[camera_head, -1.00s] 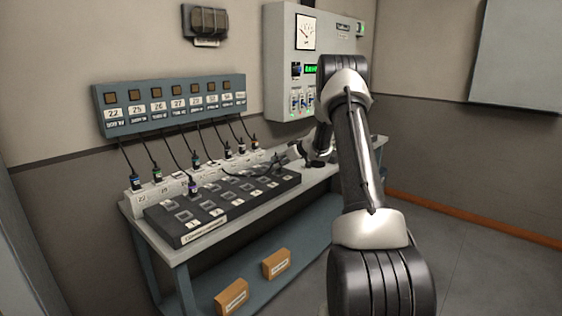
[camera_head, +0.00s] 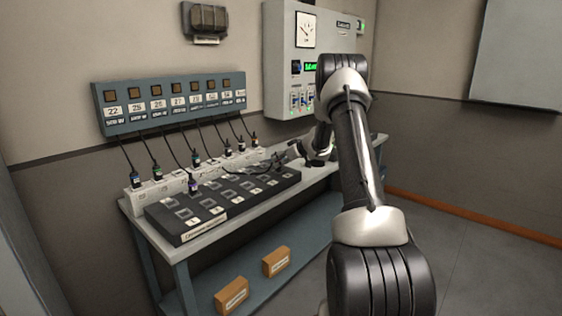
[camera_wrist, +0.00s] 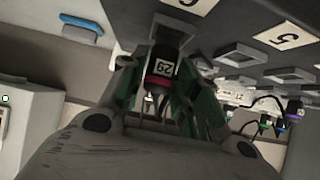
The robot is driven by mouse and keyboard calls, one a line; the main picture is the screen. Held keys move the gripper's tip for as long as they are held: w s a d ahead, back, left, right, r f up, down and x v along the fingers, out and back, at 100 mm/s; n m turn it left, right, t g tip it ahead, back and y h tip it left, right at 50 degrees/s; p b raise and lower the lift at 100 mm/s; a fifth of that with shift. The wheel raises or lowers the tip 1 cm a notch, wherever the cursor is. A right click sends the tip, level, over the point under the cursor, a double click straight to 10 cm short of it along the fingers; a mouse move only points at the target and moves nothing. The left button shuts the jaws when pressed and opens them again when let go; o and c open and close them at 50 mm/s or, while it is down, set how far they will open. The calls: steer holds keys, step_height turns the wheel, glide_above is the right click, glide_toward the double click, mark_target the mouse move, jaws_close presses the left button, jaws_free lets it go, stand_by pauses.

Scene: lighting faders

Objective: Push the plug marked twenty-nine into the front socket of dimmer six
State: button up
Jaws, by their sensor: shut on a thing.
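In the wrist view my gripper (camera_wrist: 160,85) is shut on a dark plug (camera_wrist: 161,82) with a white label that seems to read 29 and a red band. The plug's front end points at a square socket (camera_wrist: 176,28) in the dark dimmer box, beside a partly cut-off label that looks like 6 (camera_wrist: 190,3). I cannot tell whether the tip is inside the socket or just short of it. In the head view my gripper (camera_head: 283,158) is small, low over the right end of the dark dimmer box (camera_head: 200,227); the plug is not distinct there.
A label 5 (camera_wrist: 290,36) and other square sockets lie to the right in the wrist view. A grey cabinet (camera_head: 283,50) stands behind.

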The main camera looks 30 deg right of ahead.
steer(key=shift+f, duration=0.8)
stand_by(1.1)
steer(key=o, duration=1.2)
steer(key=v, duration=1.2)
